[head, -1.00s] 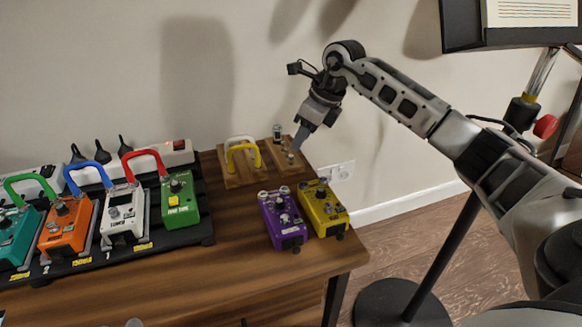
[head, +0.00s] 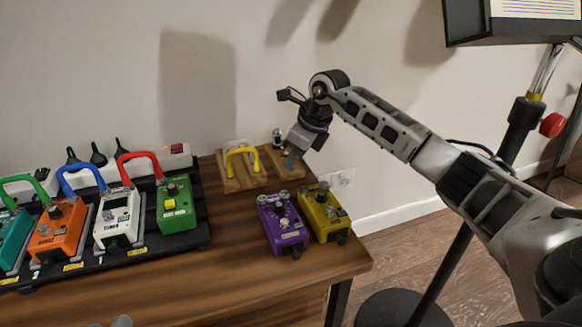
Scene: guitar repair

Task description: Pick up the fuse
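A small upright cylinder (head: 277,138), which looks like a fuse, stands at the back of the small right wooden board (head: 297,174) on the table. My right gripper (head: 290,162) points down over this board, in front of and slightly right of the cylinder. Its fingers overlap one another in this view, so I cannot see a gap between them. The gripper and fingers hide part of the board and anything small beneath them. I cannot tell whether the fingertips touch the board.
A left wooden board (head: 233,186) holds yellow and white curved cables. Purple (head: 283,226) and yellow (head: 326,212) pedals stand in front of the boards. A black pedalboard (head: 185,243) with several pedals is at left. The wall is close behind; the front table top is mostly clear.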

